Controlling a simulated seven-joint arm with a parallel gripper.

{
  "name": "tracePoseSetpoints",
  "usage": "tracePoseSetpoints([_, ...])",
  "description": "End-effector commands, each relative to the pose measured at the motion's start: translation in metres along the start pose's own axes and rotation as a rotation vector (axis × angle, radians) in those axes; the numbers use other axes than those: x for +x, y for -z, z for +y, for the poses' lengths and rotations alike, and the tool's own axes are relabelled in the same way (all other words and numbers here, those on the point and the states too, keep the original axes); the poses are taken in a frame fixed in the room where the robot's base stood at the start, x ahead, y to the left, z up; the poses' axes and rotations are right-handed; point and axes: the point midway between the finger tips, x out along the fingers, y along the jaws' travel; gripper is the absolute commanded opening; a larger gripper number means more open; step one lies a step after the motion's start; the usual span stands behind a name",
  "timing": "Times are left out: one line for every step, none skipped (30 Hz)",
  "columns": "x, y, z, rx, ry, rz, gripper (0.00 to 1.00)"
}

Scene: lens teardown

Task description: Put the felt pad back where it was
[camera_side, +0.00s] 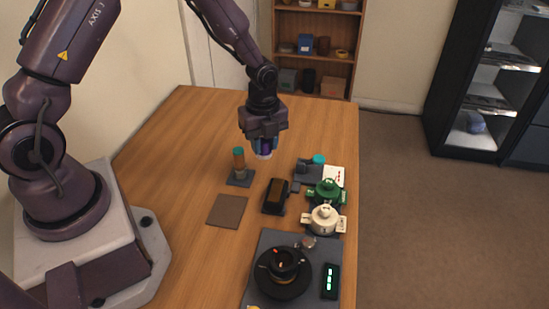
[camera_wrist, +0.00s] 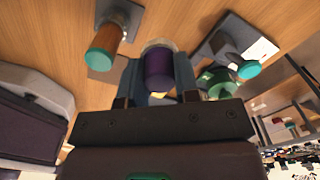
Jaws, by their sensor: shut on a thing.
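My gripper (camera_side: 263,147) is shut on a purple cylinder (camera_wrist: 158,70) with a pale, rounded end (camera_wrist: 157,46), which looks like the felt pad tool. It points down and is held above the table, clear of everything. In the side view its pale end (camera_side: 263,155) shows below the fingers. A brown cylinder with a teal top (camera_side: 238,163) stands upright on a dark grey base, left of and below my gripper. A grey holder with a teal-topped piece (camera_side: 307,171) is to the right. I cannot tell which place the pad came from.
A flat brown-grey square (camera_side: 227,211) lies front left. A black block with a brown top (camera_side: 275,196), a green round fixture (camera_side: 326,192) and a white one (camera_side: 324,219) stand to its right. A black turntable (camera_side: 283,284) is in front. The table's back left is clear.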

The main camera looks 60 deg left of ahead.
Motion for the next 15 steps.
tracePoseSetpoints([0.010, -0.002, -0.007, 0.000, -0.001, 0.001, 0.04])
tracePoseSetpoints([0.014, -0.003, -0.011, 0.000, -0.002, 0.001, 0.04])
tracePoseSetpoints([0.019, -0.004, -0.015, -0.001, -0.001, 0.000, 0.04])
tracePoseSetpoints([0.022, -0.004, -0.018, -0.001, 0.000, 0.000, 0.04])
tracePoseSetpoints([0.025, -0.005, -0.020, -0.001, 0.001, 0.000, 0.04])
tracePoseSetpoints([0.027, -0.006, -0.022, -0.001, 0.000, 0.001, 0.04])
tracePoseSetpoints([0.028, -0.006, -0.024, -0.001, 0.001, 0.000, 0.04])
tracePoseSetpoints([0.030, -0.007, -0.025, -0.001, 0.002, 0.000, 0.04])
tracePoseSetpoints([0.032, -0.007, -0.026, -0.001, 0.001, 0.001, 0.04])
tracePoseSetpoints([0.035, -0.007, -0.028, -0.001, 0.000, 0.001, 0.04])
tracePoseSetpoints([0.038, -0.008, -0.030, -0.001, 0.001, 0.000, 0.04])
tracePoseSetpoints([0.044, -0.008, -0.030, 0.000, -0.002, 0.001, 0.04])
tracePoseSetpoints([0.049, -0.008, -0.030, 0.000, -0.003, 0.001, 0.04])
tracePoseSetpoints([0.054, -0.008, -0.030, 0.000, -0.002, 0.001, 0.04])
tracePoseSetpoints([0.059, -0.008, -0.030, 0.000, -0.002, 0.000, 0.04])
